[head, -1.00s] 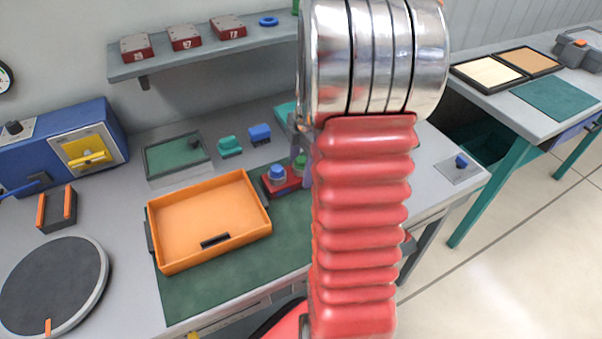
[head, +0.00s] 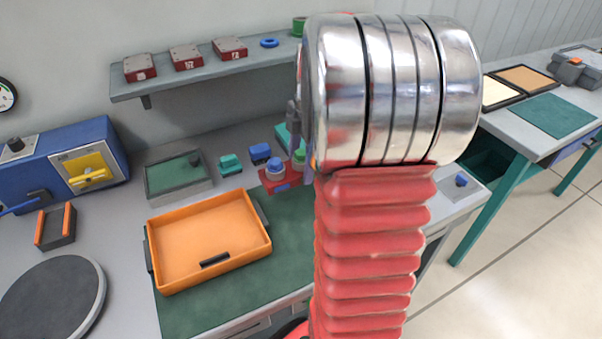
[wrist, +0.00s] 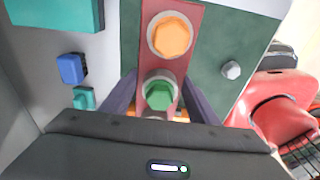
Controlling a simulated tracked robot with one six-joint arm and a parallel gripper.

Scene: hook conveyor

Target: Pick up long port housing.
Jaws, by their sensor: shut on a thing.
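The long port housing is a red block (head: 275,185) with round ports on top. In the head view its blue and green ports show left of my arm, and the arm hides the rest. In the wrist view the red housing (wrist: 158,66) runs away from me, with an orange port far and a green port near. My gripper (wrist: 160,98) is shut on the near part of the housing, with one dark finger on each side. The housing appears held above the bench.
An orange tray (head: 205,236) lies on the green mat (head: 290,220), left of my arm. Blue and teal small parts (head: 231,164) sit behind it. A shelf (head: 185,84) with red blocks hangs above. A blue machine (head: 60,165) stands left. A second table (head: 497,126) stands right.

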